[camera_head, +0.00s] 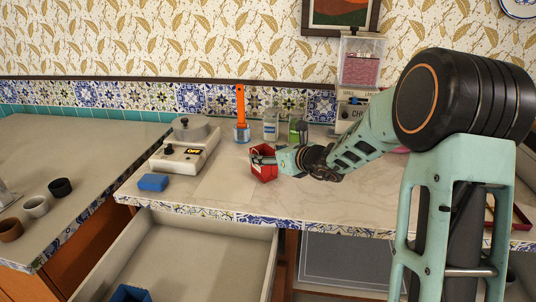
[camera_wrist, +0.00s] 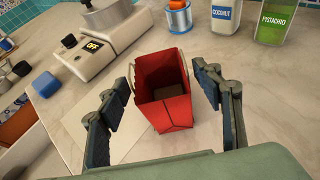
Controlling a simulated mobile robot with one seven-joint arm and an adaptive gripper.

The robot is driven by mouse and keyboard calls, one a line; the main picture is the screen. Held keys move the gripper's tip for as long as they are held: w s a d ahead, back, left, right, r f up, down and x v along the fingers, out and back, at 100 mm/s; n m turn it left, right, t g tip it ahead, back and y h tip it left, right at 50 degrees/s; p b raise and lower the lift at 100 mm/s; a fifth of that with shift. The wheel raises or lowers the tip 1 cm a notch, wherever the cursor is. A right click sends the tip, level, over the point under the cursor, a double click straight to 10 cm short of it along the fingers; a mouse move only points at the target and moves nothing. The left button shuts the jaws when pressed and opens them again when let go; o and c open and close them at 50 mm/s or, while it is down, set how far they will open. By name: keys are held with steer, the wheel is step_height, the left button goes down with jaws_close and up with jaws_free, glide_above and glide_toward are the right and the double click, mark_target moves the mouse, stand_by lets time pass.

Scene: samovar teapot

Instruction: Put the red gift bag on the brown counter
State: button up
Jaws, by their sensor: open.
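The red gift bag (camera_head: 263,166) stands upright on the pale marble-topped counter (camera_head: 330,199), near the middle of the head view. In the wrist view the bag (camera_wrist: 167,108) is open at the top and looks empty. My gripper (camera_wrist: 170,85) is open, with one finger on each side of the bag and a visible gap to both. In the head view my gripper (camera_head: 268,160) reaches the bag from the right. Another counter with a grey-brown top (camera_head: 70,150) stands at the left; I cannot tell whether it is the brown counter.
A white scale-like appliance reading OFF (camera_head: 184,150) and a blue sponge (camera_head: 153,182) are left of the bag. Jars (camera_head: 270,125) stand behind it. An open drawer (camera_head: 185,255) juts out below. Small cups (camera_head: 36,206) sit on the left counter.

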steer(key=p+v, duration=0.1)
steer(key=v, duration=1.1)
steer(key=shift+d+f, duration=0.1)
